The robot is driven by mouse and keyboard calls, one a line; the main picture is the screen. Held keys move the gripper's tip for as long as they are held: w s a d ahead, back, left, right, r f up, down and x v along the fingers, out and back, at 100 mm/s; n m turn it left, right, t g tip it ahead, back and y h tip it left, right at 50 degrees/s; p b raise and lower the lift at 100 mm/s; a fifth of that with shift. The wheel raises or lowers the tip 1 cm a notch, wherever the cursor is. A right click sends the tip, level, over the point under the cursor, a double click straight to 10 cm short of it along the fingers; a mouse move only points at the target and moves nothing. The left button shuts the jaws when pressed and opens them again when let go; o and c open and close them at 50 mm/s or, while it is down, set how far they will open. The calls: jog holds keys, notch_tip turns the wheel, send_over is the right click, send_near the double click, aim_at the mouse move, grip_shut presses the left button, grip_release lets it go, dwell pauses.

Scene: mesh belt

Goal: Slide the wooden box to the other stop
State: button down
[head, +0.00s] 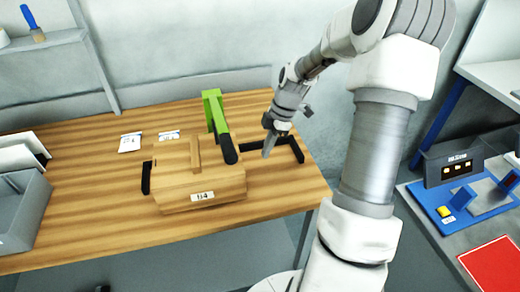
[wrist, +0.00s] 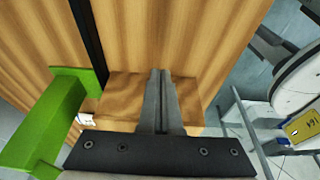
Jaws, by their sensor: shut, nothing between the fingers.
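The wooden box (head: 178,180), with a raised strip on top and a white label on its front, sits on the wooden table in the head view. A short black stop (head: 146,178) is at its left end. A black angled stop (head: 298,150) lies to the right, apart from the box. My gripper (head: 267,153) is shut and empty, fingers pointing down, right of the box and near the right stop. The wrist view shows its closed fingers (wrist: 162,100) over a brown wooden surface; I cannot tell whether that is the box.
A green upright piece with a black bar (head: 218,120) stands at the box's right end; green also shows in the wrist view (wrist: 45,122). Two small white packets (head: 131,142) lie behind the box. A grey bin (head: 30,210) is at the left.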

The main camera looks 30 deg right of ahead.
aim_at(247, 176)
jog(key=x, duration=0.7)
jog(key=shift+a+f, duration=0.1)
jog(key=shift+f, duration=0.2)
jog(key=a, duration=0.2)
jog(key=shift+w+a+r, duration=0.25)
jog(key=shift+a, duration=0.05)
jog(key=shift+w+a, duration=0.15)
jog(key=shift+a, duration=0.45)
jog(key=shift+w+a, duration=0.2)
jog(key=shift+a, duration=0.75)
jog(key=shift+w+a, duration=0.2)
jog(key=shift+a, duration=0.75)
jog(key=shift+d, duration=0.1)
